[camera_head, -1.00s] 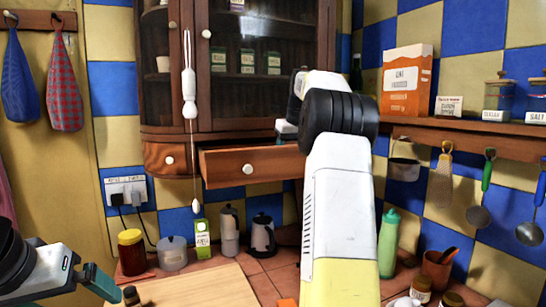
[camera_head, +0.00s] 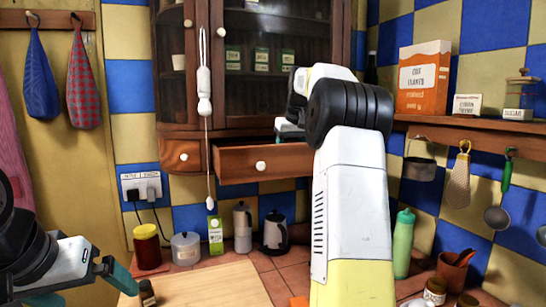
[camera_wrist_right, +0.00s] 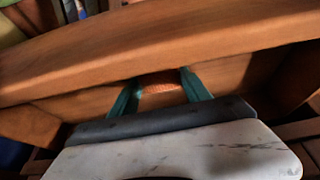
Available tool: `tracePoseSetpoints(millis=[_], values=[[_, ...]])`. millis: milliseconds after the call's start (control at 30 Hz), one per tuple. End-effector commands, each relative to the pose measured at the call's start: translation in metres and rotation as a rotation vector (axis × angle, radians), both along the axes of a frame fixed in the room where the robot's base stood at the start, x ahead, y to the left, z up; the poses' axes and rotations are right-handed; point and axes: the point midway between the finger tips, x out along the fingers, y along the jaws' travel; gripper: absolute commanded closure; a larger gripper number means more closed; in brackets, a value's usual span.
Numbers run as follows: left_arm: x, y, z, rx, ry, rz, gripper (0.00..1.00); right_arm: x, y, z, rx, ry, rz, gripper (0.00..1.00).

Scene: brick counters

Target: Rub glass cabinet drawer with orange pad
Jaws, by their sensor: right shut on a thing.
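The glass cabinet (camera_head: 262,110) hangs on the back wall in the head view, its wide wooden drawer (camera_head: 235,163) pulled open. My right gripper (camera_head: 289,128) is over the drawer's right part, largely hidden behind my arm. In the right wrist view, the gripper (camera_wrist_right: 160,92) has its teal fingers shut on the orange pad (camera_wrist_right: 159,88), inside the drawer (camera_wrist_right: 160,50). The pad shows only as a small strip between the fingers, close to the wood; contact is unclear. My left gripper (camera_head: 85,288) is empty, fingers apart, at the lower left over the counter's edge.
Below stand a jar (camera_head: 147,248), a pot (camera_head: 186,248), a green carton (camera_head: 215,236) and a kettle (camera_head: 275,232). A wooden board (camera_head: 205,285) lies in front. A green bottle (camera_head: 403,243) stands right of my arm.

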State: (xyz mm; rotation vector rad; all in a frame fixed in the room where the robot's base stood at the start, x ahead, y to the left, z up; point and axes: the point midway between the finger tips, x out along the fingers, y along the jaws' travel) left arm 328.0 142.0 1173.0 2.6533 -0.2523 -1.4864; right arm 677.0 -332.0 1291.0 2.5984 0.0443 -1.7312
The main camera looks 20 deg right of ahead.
Motion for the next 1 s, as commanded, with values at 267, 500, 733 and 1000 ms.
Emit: tracePoseSetpoints(millis=[267,500,733,1000], values=[[0.0,0.0,0.0,0.0,0.0,0.0,0.0,0.0,-0.018,-0.002,0.002,0.007,-0.001,0.77],[0.0,0.0,0.0,0.0,0.0,0.0,0.0,0.001,-0.038,0.0,0.002,0.005,-0.001,0.77],[0.0,0.0,0.0,0.0,0.0,0.0,0.0,0.001,-0.049,0.0,0.002,0.004,-0.001,0.77],[0.0,0.0,0.0,0.0,0.0,0.0,0.0,0.002,-0.073,-0.001,0.002,0.003,-0.001,0.77]])
